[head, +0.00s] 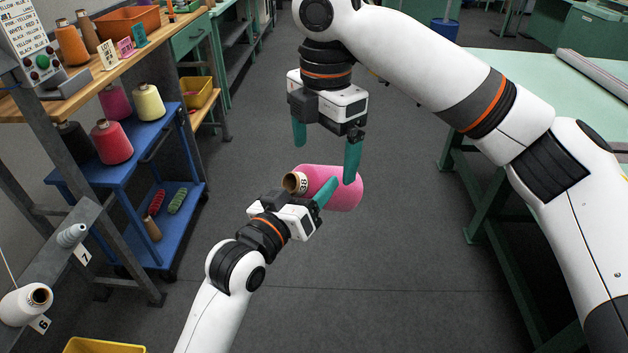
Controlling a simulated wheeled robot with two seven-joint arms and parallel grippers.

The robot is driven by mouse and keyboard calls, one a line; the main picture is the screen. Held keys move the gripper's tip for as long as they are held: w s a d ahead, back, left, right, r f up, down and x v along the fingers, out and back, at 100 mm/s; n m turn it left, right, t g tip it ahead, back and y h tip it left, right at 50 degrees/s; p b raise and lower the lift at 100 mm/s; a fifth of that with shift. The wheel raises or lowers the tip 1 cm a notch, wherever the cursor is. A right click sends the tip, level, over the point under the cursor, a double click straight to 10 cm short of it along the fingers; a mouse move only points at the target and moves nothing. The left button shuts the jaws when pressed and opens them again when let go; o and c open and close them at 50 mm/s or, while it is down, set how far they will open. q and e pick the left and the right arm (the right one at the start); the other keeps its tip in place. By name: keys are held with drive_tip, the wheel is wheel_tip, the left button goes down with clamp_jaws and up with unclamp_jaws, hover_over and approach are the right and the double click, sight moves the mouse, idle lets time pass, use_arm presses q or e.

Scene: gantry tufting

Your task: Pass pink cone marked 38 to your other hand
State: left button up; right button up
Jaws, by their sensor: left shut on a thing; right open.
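The pink cone marked 38 (345,196) lies on its side in the air in the middle of the head view. Its brown tube end with the 38 label (296,183) points left. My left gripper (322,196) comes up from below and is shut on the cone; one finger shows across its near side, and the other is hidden. My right gripper (326,156) hangs from above with its two teal fingers apart and pointing down. Its right fingertip overlaps the cone in the picture; I cannot tell if it touches.
A blue cart (120,190) with pink, black and cream cones stands at the left, by a wooden shelf (150,38) with an orange bin (128,20). A numbered peg rail (60,262) is at lower left. A green table (540,85) is at the right. The floor between is clear.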

sight(327, 173)
drive_tip(key=w, duration=0.4)
drive_tip(key=shift+d, duration=0.3)
drive_tip(key=shift+w+f, duration=0.1)
drive_tip(key=shift+f, duration=0.25)
wheel_tip(327, 173, down, 11)
drive_tip(key=shift+f, duration=0.1)
drive_tip(key=shift+c, duration=0.5)
drive_tip(key=c, duration=1.1)
drive_tip(key=o, duration=1.1)
drive_tip(key=shift+o, duration=0.5)
